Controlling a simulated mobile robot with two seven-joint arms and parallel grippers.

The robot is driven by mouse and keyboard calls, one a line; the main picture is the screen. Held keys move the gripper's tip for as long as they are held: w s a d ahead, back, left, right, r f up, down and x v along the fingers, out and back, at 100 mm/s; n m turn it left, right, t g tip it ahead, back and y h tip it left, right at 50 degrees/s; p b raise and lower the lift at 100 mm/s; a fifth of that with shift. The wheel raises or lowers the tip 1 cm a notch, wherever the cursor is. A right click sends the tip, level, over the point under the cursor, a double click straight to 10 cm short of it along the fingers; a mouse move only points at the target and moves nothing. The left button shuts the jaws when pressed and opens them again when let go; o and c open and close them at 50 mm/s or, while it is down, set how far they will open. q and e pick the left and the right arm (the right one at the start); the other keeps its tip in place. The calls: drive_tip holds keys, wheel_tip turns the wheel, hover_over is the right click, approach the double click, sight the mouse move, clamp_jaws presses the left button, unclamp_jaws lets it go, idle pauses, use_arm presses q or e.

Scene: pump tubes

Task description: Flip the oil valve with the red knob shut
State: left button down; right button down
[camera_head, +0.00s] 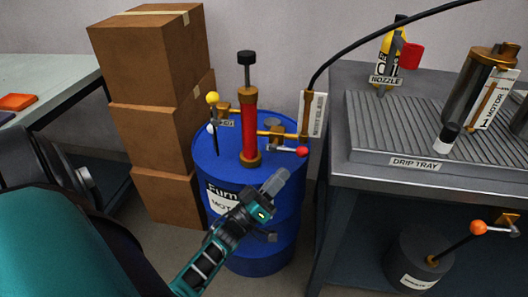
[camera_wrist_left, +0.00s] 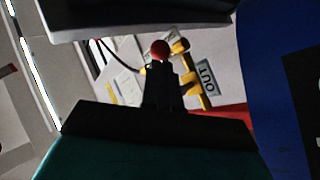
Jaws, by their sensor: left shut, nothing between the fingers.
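The red knob (camera_head: 302,151) sits at the end of a short lever on the brass outlet pipe (camera_head: 278,135), right of the red pump (camera_head: 249,125) on the blue drum. The lever lies roughly level, pointing right. My left gripper (camera_head: 275,182) is shut and empty, in front of the drum, below and left of the knob. In the left wrist view the red knob (camera_wrist_left: 159,48) shows just beyond the dark fingers (camera_wrist_left: 160,88), near the OUT label (camera_wrist_left: 207,77). I cannot tell whether they touch. My right gripper is not in view.
A second valve with a yellow knob (camera_head: 212,98) stands left of the pump. Stacked cardboard boxes (camera_head: 155,105) are on the left. The grey bench with the drip tray (camera_head: 414,161) is on the right. A black hose (camera_head: 370,35) arches above. An orange-knobbed lever (camera_head: 478,228) is below the bench.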

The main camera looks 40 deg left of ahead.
sight(290, 150)
use_arm(q)
drive_tip(key=shift+x, duration=2)
